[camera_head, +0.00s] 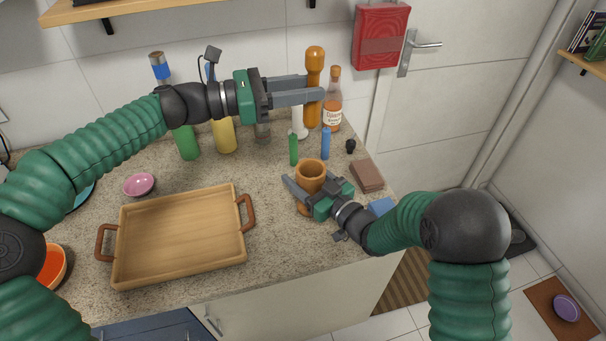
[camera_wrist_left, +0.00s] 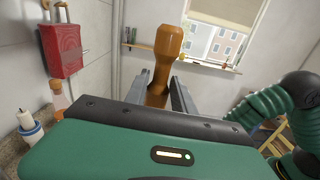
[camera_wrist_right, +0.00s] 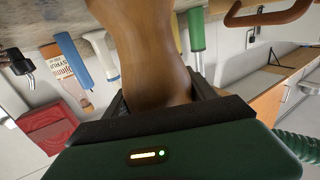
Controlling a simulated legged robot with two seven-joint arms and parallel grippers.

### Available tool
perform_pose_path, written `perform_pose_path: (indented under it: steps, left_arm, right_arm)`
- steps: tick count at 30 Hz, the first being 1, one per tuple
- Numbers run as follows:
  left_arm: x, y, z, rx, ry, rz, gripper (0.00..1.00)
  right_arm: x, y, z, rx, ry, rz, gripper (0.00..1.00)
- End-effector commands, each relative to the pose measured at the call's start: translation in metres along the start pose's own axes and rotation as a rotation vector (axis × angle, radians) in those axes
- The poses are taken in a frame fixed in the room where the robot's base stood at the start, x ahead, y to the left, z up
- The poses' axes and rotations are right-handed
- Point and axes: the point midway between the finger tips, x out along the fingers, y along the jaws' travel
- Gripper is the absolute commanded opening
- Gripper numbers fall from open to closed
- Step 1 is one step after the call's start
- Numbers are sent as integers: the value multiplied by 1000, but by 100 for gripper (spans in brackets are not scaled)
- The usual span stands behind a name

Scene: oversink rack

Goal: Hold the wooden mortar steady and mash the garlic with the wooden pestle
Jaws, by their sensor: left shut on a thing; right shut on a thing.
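The wooden pestle (camera_head: 314,62) is upright in the air, its round knob at the top. My left gripper (camera_head: 314,87) is shut on its shaft, above the back of the counter. It also shows between the fingers in the left wrist view (camera_wrist_left: 168,42). The wooden mortar (camera_head: 311,171) stands upright near the counter's right side, below and in front of the pestle. My right gripper (camera_head: 311,194) is shut around its waist from the front right. The mortar fills the middle of the right wrist view (camera_wrist_right: 150,50). The garlic is not visible; the mortar's inside is too small to read.
A wooden tray (camera_head: 180,240) lies left of the mortar. A sauce bottle (camera_head: 333,105), a yellow bottle (camera_head: 224,135) and a green bottle (camera_head: 186,142) stand at the back. Green (camera_head: 293,149) and blue (camera_head: 326,144) upright handles are just behind the mortar. A brown block (camera_head: 367,175) lies right.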

Motion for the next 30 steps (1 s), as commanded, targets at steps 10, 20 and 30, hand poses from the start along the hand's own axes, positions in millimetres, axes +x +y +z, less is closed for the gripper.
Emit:
perform_pose_path:
  steps: [10, 20, 30]
  left_arm:
    - [0, 2, -70, -14, -20, 0, 0]
    - [1, -3, -114, -7, -28, 1, 0]
    - [2, -4, -142, -8, -27, 0, 0]
  right_arm:
    - [0, 0, 0, 1, 1, -1, 10]
    - [0, -1, 0, 1, 0, -1, 10]
    - [0, 0, 0, 0, 0, 0, 10]
